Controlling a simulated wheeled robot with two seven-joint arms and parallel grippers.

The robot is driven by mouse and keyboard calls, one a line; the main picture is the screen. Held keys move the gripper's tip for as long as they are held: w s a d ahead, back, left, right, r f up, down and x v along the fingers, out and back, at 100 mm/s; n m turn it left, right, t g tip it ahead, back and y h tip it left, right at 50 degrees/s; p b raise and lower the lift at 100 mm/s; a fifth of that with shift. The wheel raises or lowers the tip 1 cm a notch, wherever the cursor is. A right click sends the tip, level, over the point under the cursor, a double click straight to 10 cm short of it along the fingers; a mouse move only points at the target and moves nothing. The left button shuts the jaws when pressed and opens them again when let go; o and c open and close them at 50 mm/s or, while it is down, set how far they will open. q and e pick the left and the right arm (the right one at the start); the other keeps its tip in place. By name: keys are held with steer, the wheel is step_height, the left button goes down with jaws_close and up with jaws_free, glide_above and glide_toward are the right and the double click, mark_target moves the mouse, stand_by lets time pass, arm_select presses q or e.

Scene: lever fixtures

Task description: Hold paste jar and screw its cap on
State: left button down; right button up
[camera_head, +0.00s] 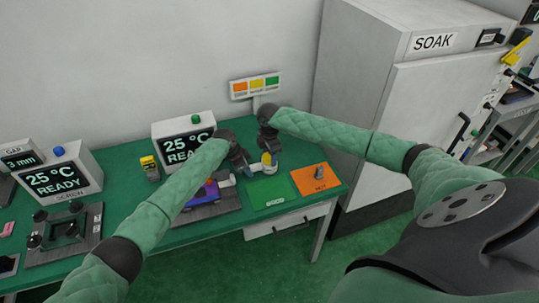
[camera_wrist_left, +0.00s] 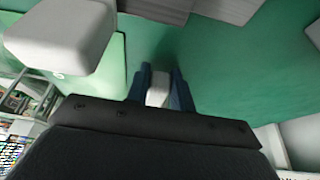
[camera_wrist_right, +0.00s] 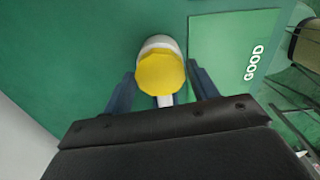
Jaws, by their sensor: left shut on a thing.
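The paste jar (camera_head: 267,169) is white with a yellow cap (camera_head: 267,158) at its top, on the bench at the back edge of the green mat. In the right wrist view the yellow cap (camera_wrist_right: 160,73) sits over the white jar (camera_wrist_right: 157,42); how tightly it is seated cannot be told. My left gripper (camera_head: 246,170) comes in from the left beside the jar. In the left wrist view my left gripper (camera_wrist_left: 158,72) is shut on a white part (camera_wrist_left: 157,90), apparently the jar's. My right gripper (camera_wrist_right: 162,68) is open, its fingers on either side of the cap.
Display boxes (camera_head: 183,135) stand behind on the left. A large SOAK cabinet (camera_head: 355,90) bounds the bench's right.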

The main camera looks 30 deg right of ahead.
mark_target(269, 157)
steer(key=o, duration=0.4)
steer(key=shift+r, duration=0.1)
step_height(269, 157, up, 12)
steer(key=shift+f, duration=0.1)
stand_by(0.4)
arm_select(q)
steer(key=c, duration=1.1)
jaws_free()
steer(key=shift+r, duration=0.15)
